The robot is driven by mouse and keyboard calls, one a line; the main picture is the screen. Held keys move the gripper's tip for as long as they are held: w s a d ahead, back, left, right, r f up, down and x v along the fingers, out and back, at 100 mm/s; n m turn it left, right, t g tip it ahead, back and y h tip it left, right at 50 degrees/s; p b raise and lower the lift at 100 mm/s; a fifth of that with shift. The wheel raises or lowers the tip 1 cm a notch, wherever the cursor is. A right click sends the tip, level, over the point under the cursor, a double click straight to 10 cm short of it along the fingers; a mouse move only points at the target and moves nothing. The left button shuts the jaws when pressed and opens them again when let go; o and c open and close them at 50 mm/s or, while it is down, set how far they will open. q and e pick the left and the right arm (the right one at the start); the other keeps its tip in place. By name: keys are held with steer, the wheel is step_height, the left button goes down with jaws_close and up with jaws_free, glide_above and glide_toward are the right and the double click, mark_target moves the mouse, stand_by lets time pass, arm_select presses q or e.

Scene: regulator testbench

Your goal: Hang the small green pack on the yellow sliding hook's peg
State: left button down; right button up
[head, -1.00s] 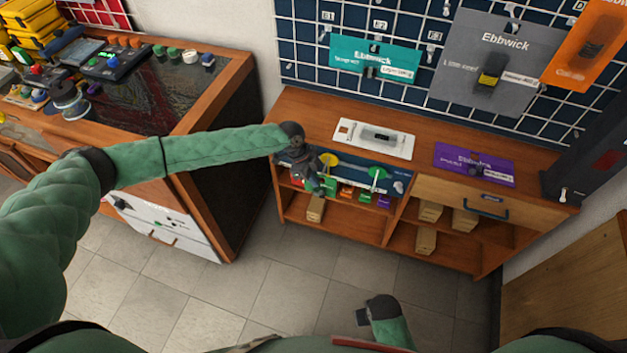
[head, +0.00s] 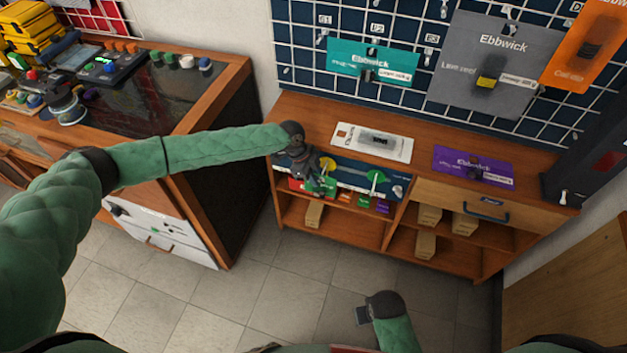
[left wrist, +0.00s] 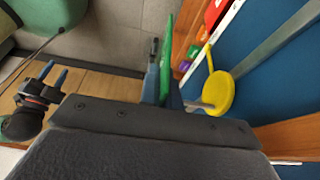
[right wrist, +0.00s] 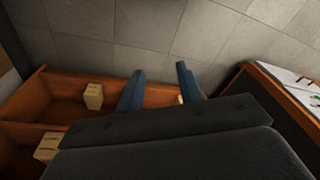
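The yellow sliding hook (head: 327,163) is on the blue rail panel (head: 350,177) at the shelf's front. In the left wrist view its yellow disc (left wrist: 218,93) is right of the fingers, with a pale peg near its left edge. My left gripper (left wrist: 163,88) is shut on a thin green pack (left wrist: 168,48), seen nearly edge-on. The pack is left of the yellow disc and looks apart from it. In the head view my left gripper (head: 312,186) is in front of the panel, partly hiding the hook. My right gripper (right wrist: 160,85) is open and empty, low over the floor.
A green hook (head: 376,177) is right of the yellow one. A white card pack (head: 372,142) and a purple pack (head: 474,166) lie on the shelf top. Boxes (head: 428,216) stand in the lower compartments.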

arm_select(q)
steer(key=shift+w+d+f+b, duration=0.2)
steer(key=shift+w+f+b, duration=0.1)
steer(key=shift+w+b, duration=0.35)
arm_select(e)
step_height(320, 180, up, 6)
steer(key=shift+s+a+f, duration=0.15)
steer(key=shift+f, duration=0.1)
steer(key=shift+w+r, duration=0.15)
steer(key=shift+w, duration=0.3)
